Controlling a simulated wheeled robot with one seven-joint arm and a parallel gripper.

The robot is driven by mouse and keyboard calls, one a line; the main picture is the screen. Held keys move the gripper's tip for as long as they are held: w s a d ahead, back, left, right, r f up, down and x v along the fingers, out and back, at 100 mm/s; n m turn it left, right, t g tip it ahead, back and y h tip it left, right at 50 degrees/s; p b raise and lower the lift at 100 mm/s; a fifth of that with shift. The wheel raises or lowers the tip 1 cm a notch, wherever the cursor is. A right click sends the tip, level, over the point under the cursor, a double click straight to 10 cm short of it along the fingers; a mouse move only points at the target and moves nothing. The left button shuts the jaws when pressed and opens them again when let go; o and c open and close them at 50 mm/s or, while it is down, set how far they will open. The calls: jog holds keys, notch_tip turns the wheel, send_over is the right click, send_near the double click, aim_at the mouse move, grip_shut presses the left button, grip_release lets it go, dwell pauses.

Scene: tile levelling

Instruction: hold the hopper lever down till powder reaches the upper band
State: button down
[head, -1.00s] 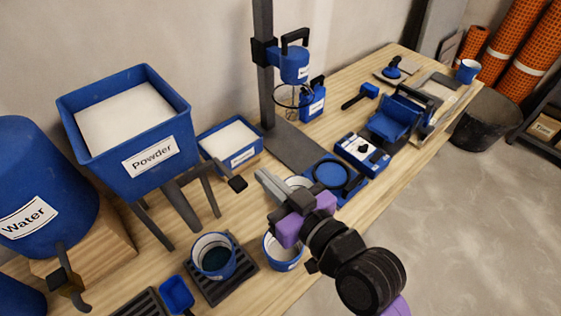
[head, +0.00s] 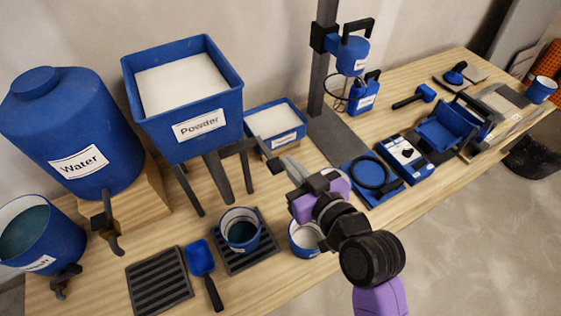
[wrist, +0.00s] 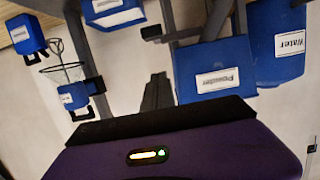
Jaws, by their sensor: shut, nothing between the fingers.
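The blue powder hopper (head: 188,125) stands on dark legs, filled with white powder. Its dark lever (head: 277,167) sticks out to the right with a black end, which also shows in the wrist view (wrist: 152,33). My gripper (head: 286,166) is shut and empty, its grey fingertips beside the lever end; I cannot tell from the head view whether they touch. In the wrist view, the fingertips (wrist: 158,78) appear apart from the lever end. A blue-and-white bucket (head: 240,213) with dark liquid stands on a grate below and in front of the hopper. Its band is too small to make out.
A second bucket (head: 304,238) stands below my gripper. The water tank (head: 75,130) is on the left, with a blue scoop (head: 201,257) in front. A blue tray of white powder (head: 272,122) and a mixer stand (head: 322,75) are behind. Bare bench (head: 100,250) lies at the left front.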

send_over(274, 160)
jog(key=s+d, duration=0.2)
jog(key=s, duration=0.1)
jog(key=shift+w+a+f+p, duration=0.25)
jog(key=shift+f+p, duration=0.1)
jog(key=shift+f, duration=0.2)
jog(key=shift+s+d+f, duration=0.15)
jog(key=shift+f, duration=1.95)
jog(key=f+b, duration=0.1)
jog(key=b, duration=0.2)
jog(key=shift+f, duration=0.15)
notch_tip(274, 160, down, 2)
jog(key=t+y+b, duration=0.1)
jog(key=b, duration=0.6)
jog(key=t+y+b, duration=0.1)
jog(key=t+b, duration=0.1)
jog(key=b, duration=0.5)
jog(key=shift+s+d+f+b, duration=0.1)
jog(key=shift+s+f+b, duration=0.05)
jog(key=shift+f+b, duration=0.15)
dwell(2.4)
